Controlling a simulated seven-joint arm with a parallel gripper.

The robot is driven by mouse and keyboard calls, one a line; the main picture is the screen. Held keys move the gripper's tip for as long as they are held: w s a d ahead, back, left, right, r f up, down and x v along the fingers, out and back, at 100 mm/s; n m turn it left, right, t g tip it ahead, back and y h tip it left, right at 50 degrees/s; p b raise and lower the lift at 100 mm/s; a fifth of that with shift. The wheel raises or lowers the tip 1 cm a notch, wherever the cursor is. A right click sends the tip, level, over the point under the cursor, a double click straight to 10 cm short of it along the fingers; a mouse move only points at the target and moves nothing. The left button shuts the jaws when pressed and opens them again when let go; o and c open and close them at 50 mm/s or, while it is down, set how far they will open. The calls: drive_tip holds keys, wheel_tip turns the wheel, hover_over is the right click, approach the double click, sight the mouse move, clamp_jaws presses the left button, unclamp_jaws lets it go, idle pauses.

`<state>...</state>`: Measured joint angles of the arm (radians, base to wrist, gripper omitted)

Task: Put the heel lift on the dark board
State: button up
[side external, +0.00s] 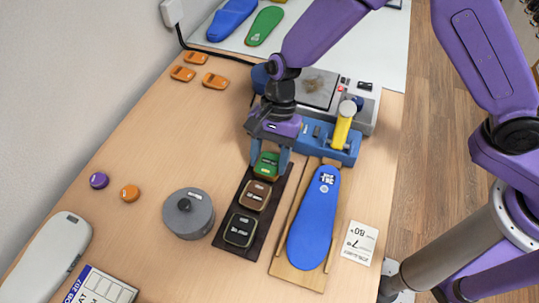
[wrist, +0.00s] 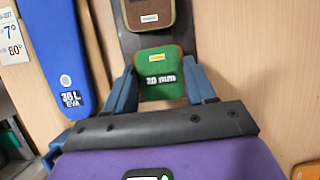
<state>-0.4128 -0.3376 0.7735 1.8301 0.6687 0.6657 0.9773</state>
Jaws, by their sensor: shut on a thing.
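The green heel lift (side external: 266,164), marked 20 mm, is between the fingers of my gripper (side external: 269,160). It also shows in the wrist view (wrist: 160,78), with one finger on each side. My gripper is shut on it. The lift is at the far end of the dark board (side external: 278,190), in line with the other pads. I cannot tell whether it touches the board. A brown pad (side external: 256,195) and a black pad (side external: 240,230) lie on the board. The lift's underside is hidden.
A blue insole (side external: 314,220) on a wooden board is close on the right. A grey round weight (side external: 188,213) stands on the left. A blue-and-grey machine with a yellow handle (side external: 343,122) is behind. Orange pieces (side external: 215,81) lie at the back left.

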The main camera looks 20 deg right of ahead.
drive_tip(key=shift+f, duration=0.15)
drive_tip(key=o, duration=1.1)
drive_tip(key=v, duration=1.2)
drive_tip(key=s+d+r+n+t+h, duration=0.1)
drive_tip(key=s+d+n, duration=0.6)
drive_tip(key=d, duration=0.2)
drive_tip(key=s+d+r+n+t+h, duration=0.1)
drive_tip(key=s+d+r+n, duration=0.1)
drive_tip(key=s+d+n, duration=0.5)
drive_tip(key=s+d+r+n+t, duration=0.1)
drive_tip(key=s+d+r+n, duration=0.1)
drive_tip(key=s+d+n, duration=0.5)
drive_tip(key=shift+s+d+r+n+h, duration=0.1)
drive_tip(key=shift+s+d+n+h, duration=0.1)
drive_tip(key=shift+d, duration=1.15)
drive_tip(key=shift+s+d+r+n+h, duration=0.1)
drive_tip(key=shift+s+d+h, duration=0.1)
drive_tip(key=shift+d, duration=1.1)
